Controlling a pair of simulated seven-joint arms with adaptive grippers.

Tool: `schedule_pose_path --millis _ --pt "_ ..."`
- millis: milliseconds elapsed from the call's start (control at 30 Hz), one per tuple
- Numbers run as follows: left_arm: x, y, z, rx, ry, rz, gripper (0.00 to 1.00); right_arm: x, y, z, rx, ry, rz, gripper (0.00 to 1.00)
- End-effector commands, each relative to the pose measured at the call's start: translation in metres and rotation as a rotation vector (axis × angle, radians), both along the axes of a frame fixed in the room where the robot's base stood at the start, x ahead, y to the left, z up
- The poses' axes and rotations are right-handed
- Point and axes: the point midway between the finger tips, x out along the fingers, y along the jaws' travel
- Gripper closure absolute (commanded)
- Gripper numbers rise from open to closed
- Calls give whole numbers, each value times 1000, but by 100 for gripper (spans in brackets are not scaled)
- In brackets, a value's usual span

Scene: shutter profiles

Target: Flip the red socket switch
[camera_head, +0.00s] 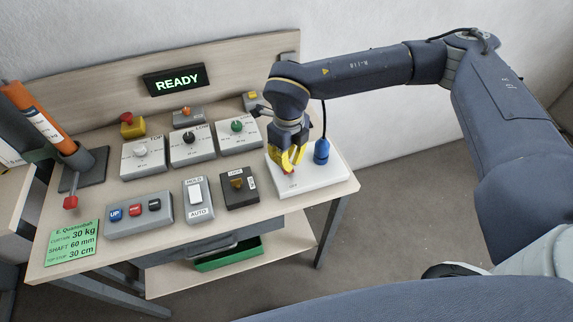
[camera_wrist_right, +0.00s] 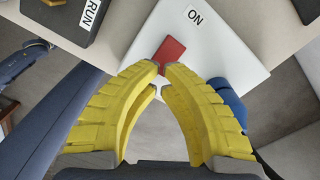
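The white socket block (camera_head: 325,180) lies at the right end of the bench. Its red switch (camera_wrist_right: 171,55) shows clearly in the right wrist view, just beyond the fingertips, with an "ON" label (camera_wrist_right: 194,15) on the block above it. In the head view the switch is mostly hidden behind the yellow fingers. My right gripper (camera_head: 289,167) points down over the block; it also shows in the right wrist view (camera_wrist_right: 161,67). Its fingertips nearly meet, with nothing between them. Whether they touch the switch I cannot tell. My left gripper is not in view.
A blue plug (camera_head: 321,151) with a black cord stands on the block beside the gripper. A box with a yellow-brown switch (camera_head: 237,184), a HOLD/AUTO switch (camera_head: 198,200) and several knob panels stand to the left. A READY display (camera_head: 176,81) is on the backboard.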

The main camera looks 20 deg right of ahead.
Motion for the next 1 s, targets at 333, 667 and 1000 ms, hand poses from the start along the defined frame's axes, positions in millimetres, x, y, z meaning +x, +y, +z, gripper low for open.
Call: schedule_pose_path --millis 333,667,1000 --pt "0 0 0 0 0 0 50 0 0 -4 0 0 0 100" --pt "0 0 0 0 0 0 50 0 0 -9 -1 1 0 100" --pt "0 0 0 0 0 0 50 0 0 -13 0 1 0 100"
